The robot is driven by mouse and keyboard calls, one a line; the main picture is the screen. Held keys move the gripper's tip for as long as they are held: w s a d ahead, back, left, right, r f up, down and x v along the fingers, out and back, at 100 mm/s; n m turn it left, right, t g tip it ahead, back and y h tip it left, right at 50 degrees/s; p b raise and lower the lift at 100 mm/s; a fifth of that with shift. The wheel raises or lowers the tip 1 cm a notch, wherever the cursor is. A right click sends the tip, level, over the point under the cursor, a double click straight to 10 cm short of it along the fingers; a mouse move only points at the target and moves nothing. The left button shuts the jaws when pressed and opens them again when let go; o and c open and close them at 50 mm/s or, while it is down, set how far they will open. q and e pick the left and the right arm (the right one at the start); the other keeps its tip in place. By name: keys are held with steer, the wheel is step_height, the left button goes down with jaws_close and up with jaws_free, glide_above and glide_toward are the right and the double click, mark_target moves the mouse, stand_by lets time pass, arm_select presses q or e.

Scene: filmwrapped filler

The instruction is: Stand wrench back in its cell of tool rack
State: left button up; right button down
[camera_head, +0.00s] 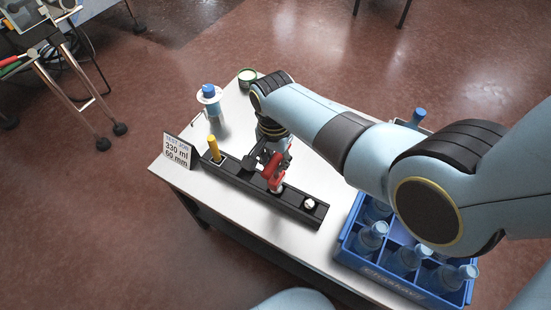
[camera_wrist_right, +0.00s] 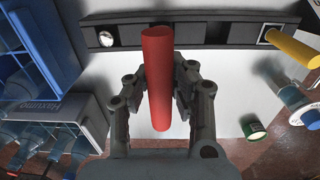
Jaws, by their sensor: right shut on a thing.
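The wrench shows as a red handle (camera_head: 274,172), and as a thick red cylinder (camera_wrist_right: 158,85) in the right wrist view. My right gripper (camera_head: 268,160) is shut on it; its fingers (camera_wrist_right: 160,90) flank the handle in the wrist view. The tool rack (camera_head: 238,178) is a long black bar on the white table, also seen across the top of the wrist view (camera_wrist_right: 220,30). The red handle overlaps the rack's middle in both views. Its lower end is not clear, so I cannot tell if it is in a cell. My left gripper is out of view.
A yellow-handled tool (camera_head: 213,147) stands in the rack's left end; a silver-topped item (camera_head: 309,203) sits at its right end. A sign (camera_head: 178,151), a blue-capped bottle (camera_head: 209,98) and a green tin (camera_head: 247,77) stand nearby. A blue crate of bottles (camera_head: 385,278) is on the right.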

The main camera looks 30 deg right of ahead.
steer(key=shift+f+b, duration=0.8)
steer(key=shift+f, duration=0.3)
steer(key=c, duration=1.1)
jaws_free()
steer(key=shift+r, duration=0.1)
step_height(320, 180, up, 12)
steer(key=shift+w+f, duration=0.1)
steer(key=shift+w, duration=0.05)
